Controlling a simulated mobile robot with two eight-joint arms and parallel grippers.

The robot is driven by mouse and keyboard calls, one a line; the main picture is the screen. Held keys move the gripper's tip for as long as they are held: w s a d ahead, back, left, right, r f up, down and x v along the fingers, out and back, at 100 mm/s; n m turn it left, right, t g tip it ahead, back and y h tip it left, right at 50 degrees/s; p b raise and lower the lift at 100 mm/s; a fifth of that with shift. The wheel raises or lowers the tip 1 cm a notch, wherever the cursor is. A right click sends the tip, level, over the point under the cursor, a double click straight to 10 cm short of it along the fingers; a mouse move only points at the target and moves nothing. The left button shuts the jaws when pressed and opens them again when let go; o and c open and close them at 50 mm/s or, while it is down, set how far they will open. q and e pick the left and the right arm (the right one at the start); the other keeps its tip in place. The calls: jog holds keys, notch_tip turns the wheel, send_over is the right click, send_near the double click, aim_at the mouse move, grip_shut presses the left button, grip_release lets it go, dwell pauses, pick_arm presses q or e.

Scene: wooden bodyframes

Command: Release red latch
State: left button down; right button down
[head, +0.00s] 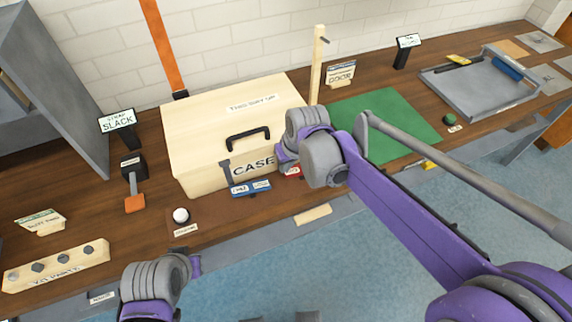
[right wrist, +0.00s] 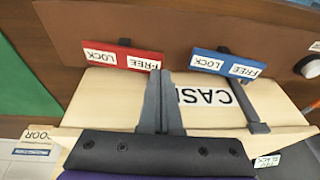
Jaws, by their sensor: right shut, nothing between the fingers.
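The red latch plate (right wrist: 122,58) is on the front of the wooden case (head: 232,105), with LOCK and FREE labels. In the head view the red plate (head: 292,172) is mostly hidden by my right wrist. My right gripper (right wrist: 161,75) is shut and empty, its fingertips at the FREE end of the red plate; I cannot tell whether they touch. No lever of the red latch shows clearly. The blue latch plate (right wrist: 228,62) sits beside it, with a grey lever (right wrist: 246,108) near its FREE end. Of my left arm, only the wrist shows at the bottom; its fingers are hidden.
The case has a black handle (head: 248,138) on top. A wooden post (head: 317,65) stands behind my right wrist, and a green mat (head: 400,125) lies to the right. A white ball knob (head: 181,215) is left of the latches on the bench.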

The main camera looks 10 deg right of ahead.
jog(key=shift+s+a+f+t+h+b, duration=0.15)
jog(key=shift+a+f+h, duration=0.2)
jog(key=shift+h, duration=0.2)
jog(key=shift+a+f+t+h+b, duration=0.2)
jog(key=shift+f+h, duration=0.15)
jog(key=shift+h, duration=0.2)
jog(key=shift+a+f, duration=0.2)
jog(key=shift+f, duration=0.25)
jog(key=shift+s, duration=0.1)
jog(key=shift+r, duration=0.15)
jog(key=shift+r+p, duration=0.5)
jog(key=shift+r, duration=0.2)
